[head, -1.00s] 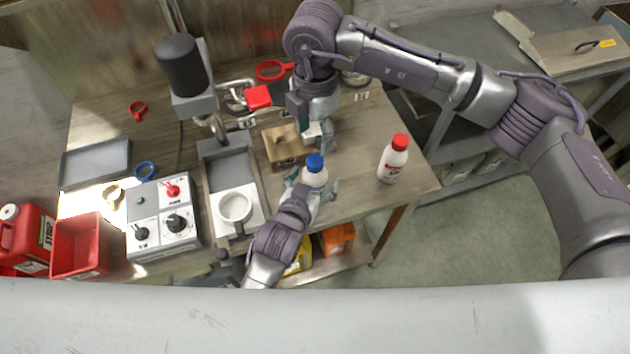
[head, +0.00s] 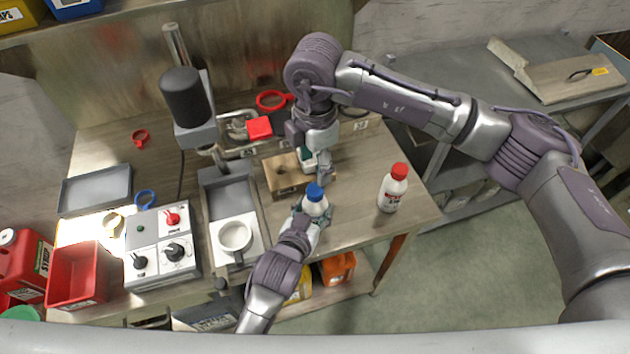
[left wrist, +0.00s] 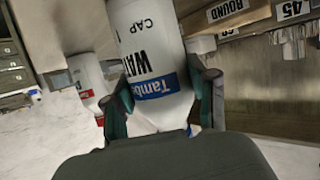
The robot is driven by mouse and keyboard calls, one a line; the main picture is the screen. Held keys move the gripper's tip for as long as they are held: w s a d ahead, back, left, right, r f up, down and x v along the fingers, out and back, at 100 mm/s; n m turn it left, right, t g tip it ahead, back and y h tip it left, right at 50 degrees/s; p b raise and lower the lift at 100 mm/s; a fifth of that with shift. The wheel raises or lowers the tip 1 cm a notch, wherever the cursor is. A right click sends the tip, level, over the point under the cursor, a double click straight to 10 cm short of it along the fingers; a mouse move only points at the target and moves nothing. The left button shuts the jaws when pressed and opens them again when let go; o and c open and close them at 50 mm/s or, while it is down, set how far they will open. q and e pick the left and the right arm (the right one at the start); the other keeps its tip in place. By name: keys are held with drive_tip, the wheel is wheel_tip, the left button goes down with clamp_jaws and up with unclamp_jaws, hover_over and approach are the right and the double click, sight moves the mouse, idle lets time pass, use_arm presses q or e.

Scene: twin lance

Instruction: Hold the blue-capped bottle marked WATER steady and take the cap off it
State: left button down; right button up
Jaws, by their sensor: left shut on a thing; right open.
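The white bottle with a blue cap (head: 315,192) stands at the front of the wooden table. My left gripper (head: 310,217) is shut on the bottle's body, with a finger on either side. The cap is on the bottle. My right gripper (head: 320,172) is open, pointing down just above and behind the cap, apart from it.
A red-capped white bottle (head: 393,188) stands to the right. A wooden block (head: 284,176) lies behind the blue-capped bottle. A white cup (head: 235,235) and a control box (head: 162,246) are to the left. Free tabletop lies between the two bottles.

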sight(315, 189)
drive_tip(key=shift+f+m, duration=0.1)
drive_tip(key=shift+m, duration=0.8)
drive_tip(key=shift+f, duration=3.95)
